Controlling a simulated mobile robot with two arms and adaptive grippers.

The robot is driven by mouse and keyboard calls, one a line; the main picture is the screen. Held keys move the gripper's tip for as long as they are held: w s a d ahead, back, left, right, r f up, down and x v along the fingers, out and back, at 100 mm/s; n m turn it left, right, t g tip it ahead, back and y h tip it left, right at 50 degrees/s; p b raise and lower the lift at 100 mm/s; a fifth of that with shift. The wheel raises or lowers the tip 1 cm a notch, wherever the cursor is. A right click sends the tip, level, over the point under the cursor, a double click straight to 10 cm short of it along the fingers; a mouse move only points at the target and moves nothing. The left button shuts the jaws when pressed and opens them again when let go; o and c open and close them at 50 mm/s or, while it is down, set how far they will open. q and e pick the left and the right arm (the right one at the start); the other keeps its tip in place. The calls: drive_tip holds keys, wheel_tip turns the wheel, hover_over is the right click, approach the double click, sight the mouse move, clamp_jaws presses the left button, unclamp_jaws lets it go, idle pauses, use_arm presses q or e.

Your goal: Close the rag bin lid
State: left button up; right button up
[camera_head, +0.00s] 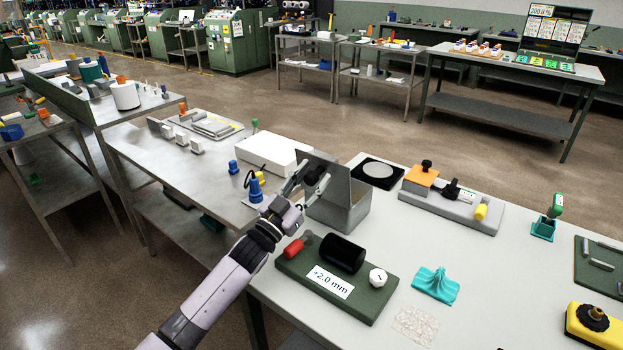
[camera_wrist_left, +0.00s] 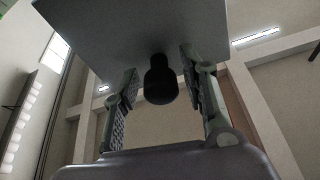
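My left gripper (camera_head: 312,182) is at the left face of the lid. In the left wrist view, the lid (camera_wrist_left: 130,25) fills the top, and a black knob (camera_wrist_left: 160,82) projects from it between the two fingers of my left gripper (camera_wrist_left: 163,85). The fingers are apart, with a gap on each side of the knob. The bin's inside is hidden. My right gripper is not in view.
A green board (camera_head: 300,272) with a black cylinder and a "+2.0 mm" label lies in front of the bin. A black plate (camera_head: 393,180) with a grey disc lies behind it on the right. A white box (camera_head: 275,152) and a blue bottle (camera_head: 255,190) stand to the left.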

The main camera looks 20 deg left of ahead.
use_arm(q)
clamp_jaws()
idle(0.6)
